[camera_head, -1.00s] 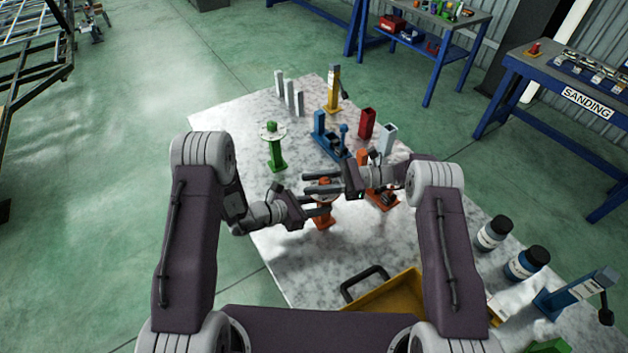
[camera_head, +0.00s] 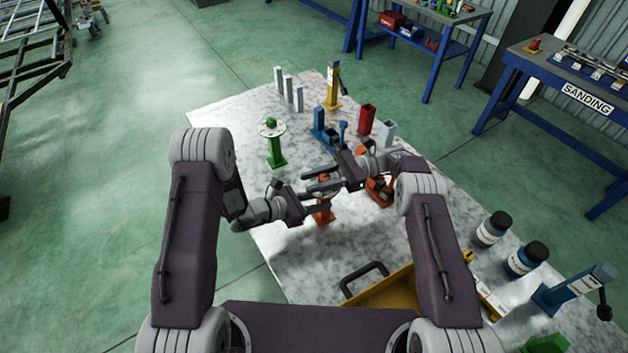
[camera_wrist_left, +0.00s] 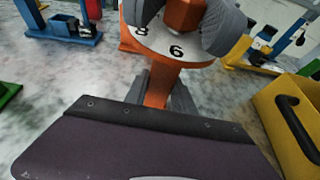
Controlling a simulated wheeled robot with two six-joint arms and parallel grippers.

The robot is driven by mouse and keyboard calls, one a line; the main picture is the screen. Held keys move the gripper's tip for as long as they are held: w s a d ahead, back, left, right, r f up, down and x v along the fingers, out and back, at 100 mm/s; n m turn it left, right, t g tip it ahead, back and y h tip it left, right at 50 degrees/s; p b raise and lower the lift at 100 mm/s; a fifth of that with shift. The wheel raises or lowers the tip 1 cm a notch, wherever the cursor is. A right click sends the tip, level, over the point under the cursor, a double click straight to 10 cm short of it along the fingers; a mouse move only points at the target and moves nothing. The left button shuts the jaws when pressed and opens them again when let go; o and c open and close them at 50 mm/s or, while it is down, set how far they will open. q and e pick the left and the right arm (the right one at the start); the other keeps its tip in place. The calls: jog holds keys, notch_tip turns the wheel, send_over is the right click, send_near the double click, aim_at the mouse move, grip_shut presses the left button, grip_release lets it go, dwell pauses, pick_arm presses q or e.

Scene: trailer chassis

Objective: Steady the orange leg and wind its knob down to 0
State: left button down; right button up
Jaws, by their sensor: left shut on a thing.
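The orange leg (camera_head: 323,216) stands upright on the near part of the white table, partly hidden by my grippers. My left gripper (camera_head: 322,207) is shut on its post; in the left wrist view its grey fingers (camera_wrist_left: 172,104) lie at either side of the orange post. Above it is a white dial (camera_wrist_left: 160,45) with 8 and 6 readable. My right gripper (camera_head: 312,190) comes in from the right above the dial. In the left wrist view its fingers (camera_wrist_left: 188,20) stand on both sides of the orange knob (camera_wrist_left: 184,14); whether they press on it is unclear.
A green leg with a dial (camera_head: 276,150) stands to the left. Another orange device (camera_head: 378,190) is under my right arm. A blue device (camera_head: 328,138), red holder (camera_head: 367,120) and yellow post (camera_head: 333,90) stand farther back. A yellow bin (camera_head: 385,294) and jars (camera_head: 493,230) are nearer, right.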

pick_arm(q)
jog(key=shift+s+f, duration=0.1)
pick_arm(e)
jog(key=o, duration=0.4)
jog(key=shift+r, duration=0.1)
jog(key=shift+c, duration=0.2)
notch_tip(320, 180, up, 10)
pick_arm(q)
jog(key=c, duration=0.8)
grip_release()
jog(key=shift+o, duration=0.2)
